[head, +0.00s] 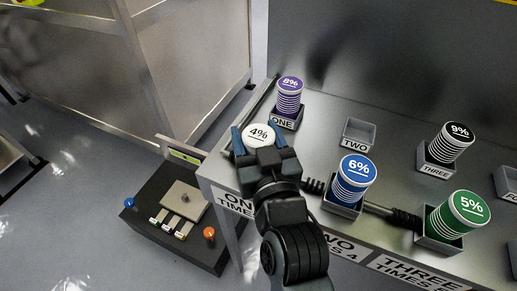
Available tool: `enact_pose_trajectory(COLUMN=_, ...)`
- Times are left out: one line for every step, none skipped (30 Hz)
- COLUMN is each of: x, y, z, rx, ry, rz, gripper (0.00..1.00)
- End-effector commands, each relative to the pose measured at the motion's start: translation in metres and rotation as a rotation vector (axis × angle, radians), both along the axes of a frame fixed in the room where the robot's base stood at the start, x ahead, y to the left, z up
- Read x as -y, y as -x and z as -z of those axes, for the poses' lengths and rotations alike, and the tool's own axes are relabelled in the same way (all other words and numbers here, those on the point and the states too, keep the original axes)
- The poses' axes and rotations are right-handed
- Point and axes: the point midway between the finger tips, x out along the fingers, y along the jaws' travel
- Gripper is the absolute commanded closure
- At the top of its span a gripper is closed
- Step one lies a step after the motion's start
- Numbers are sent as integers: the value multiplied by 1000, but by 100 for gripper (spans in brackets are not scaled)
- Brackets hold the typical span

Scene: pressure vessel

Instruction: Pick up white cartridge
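The white cartridge (259,133), marked 4%, is at the left front of the grey table in the head view. Only its round top shows clearly; my gripper hides most of its body and whatever it stands in. My gripper (258,139) is over the cartridge, with one blue-tipped finger at its left side and one at its right. The fingers look close to the cartridge, but I cannot tell whether they touch it.
A purple 8% cartridge (289,92) stands just behind in holder ONE. A blue 6% cartridge (354,182) is to the right. Holder TWO (359,134) is empty. Black 9% (450,146) and green 5% (459,216) cartridges stand farther right. A control box (149,211) is lower left.

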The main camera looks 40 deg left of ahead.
Motion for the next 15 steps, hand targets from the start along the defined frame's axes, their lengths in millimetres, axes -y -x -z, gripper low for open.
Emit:
enact_pose_trajectory(x=0, y=0, z=0, rx=0, ry=0, rz=0, gripper=44)
enact_pose_trajectory(x=0, y=0, z=0, rx=0, ry=0, rz=0, gripper=47)
enact_pose_trajectory(x=0, y=0, z=0, rx=0, ry=0, rz=0, gripper=51)
enact_pose_trajectory(x=0, y=0, z=0, rx=0, ry=0, rz=0, gripper=53)
enact_pose_trajectory(x=0, y=0, z=0, rx=0, ry=0, rz=0, gripper=56)
enact_pose_trajectory(x=0, y=0, z=0, rx=0, ry=0, rz=0, gripper=60)
enact_pose_trajectory(x=0, y=0, z=0, rx=0, ry=0, rz=0, gripper=63)
enact_pose_trajectory(x=0, y=0, z=0, rx=0, ry=0, rz=0, gripper=66)
enact_pose_trajectory(x=0, y=0, z=0, rx=0, ry=0, rz=0, gripper=70)
enact_pose_trajectory(x=0, y=0, z=0, rx=0, ry=0, rz=0, gripper=73)
enact_pose_trajectory(x=0, y=0, z=0, rx=0, ry=0, rz=0, gripper=76)
enact_pose_trajectory(x=0, y=0, z=0, rx=0, ry=0, rz=0, gripper=79)
enact_pose_trajectory(x=0, y=0, z=0, rx=0, ry=0, rz=0, gripper=82)
enact_pose_trajectory(x=0, y=0, z=-1, rx=1, ry=-2, rz=0, gripper=83)
enact_pose_trajectory(x=0, y=0, z=-1, rx=1, ry=-2, rz=0, gripper=83)
